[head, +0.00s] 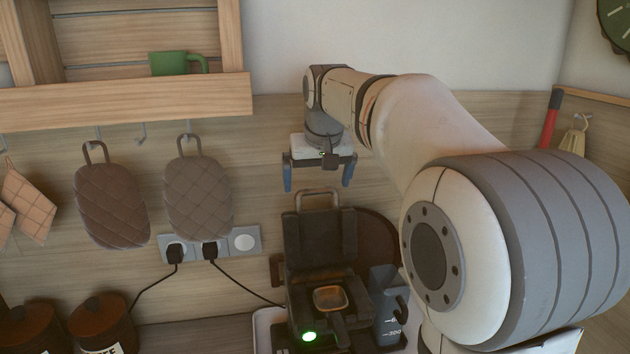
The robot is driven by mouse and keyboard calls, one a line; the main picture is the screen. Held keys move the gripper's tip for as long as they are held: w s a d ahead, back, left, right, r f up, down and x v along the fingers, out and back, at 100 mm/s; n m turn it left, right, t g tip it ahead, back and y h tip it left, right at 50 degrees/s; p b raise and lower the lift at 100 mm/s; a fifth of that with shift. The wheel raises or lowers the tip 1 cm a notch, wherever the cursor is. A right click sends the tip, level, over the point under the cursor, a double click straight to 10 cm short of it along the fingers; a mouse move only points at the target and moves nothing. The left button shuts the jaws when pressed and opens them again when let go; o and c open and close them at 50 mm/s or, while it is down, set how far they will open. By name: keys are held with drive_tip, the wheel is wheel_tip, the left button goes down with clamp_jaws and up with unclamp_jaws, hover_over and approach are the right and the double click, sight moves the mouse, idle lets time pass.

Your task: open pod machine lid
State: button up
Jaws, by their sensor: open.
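The pod machine (299,292) is a dark, boxy appliance standing on the counter below my arm. Its lid (320,236) stands raised at the back, with a loop handle (317,192) at its top edge. In front of the lid, a copper-coloured square pod holder (330,298) is exposed. A green light (309,336) glows at the machine's front. My gripper (318,177) points down with its two blue fingers spread apart and nothing between them. It appears just above the lid's handle in the picture; the depth gap is hard to judge.
A grey measuring jug (388,300) stands close to the machine's right side. Sockets (210,243) with black cables are on the wall at left. Quilted mitts (198,197) hang from hooks, below a shelf with a green mug (172,63). Brown canisters (103,318) stand at lower left.

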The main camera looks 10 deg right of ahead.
drive_tip(key=shift+w+f, duration=0.2)
drive_tip(key=shift+f, duration=0.35)
drive_tip(key=c, duration=1.3)
drive_tip(key=s+b, duration=0.1)
drive_tip(key=b, duration=0.1)
drive_tip(key=shift+f+t+b, duration=0.2)
drive_tip(key=shift+t+b, duration=0.1)
drive_tip(key=shift+t, duration=0.1)
drive_tip(key=s+b, duration=0.1)
drive_tip(key=b, duration=0.1)
drive_tip(key=s+r+t+b, duration=0.1)
drive_tip(key=shift+s+t+b, duration=0.3)
drive_tip(key=shift+s+b, duration=0.1)
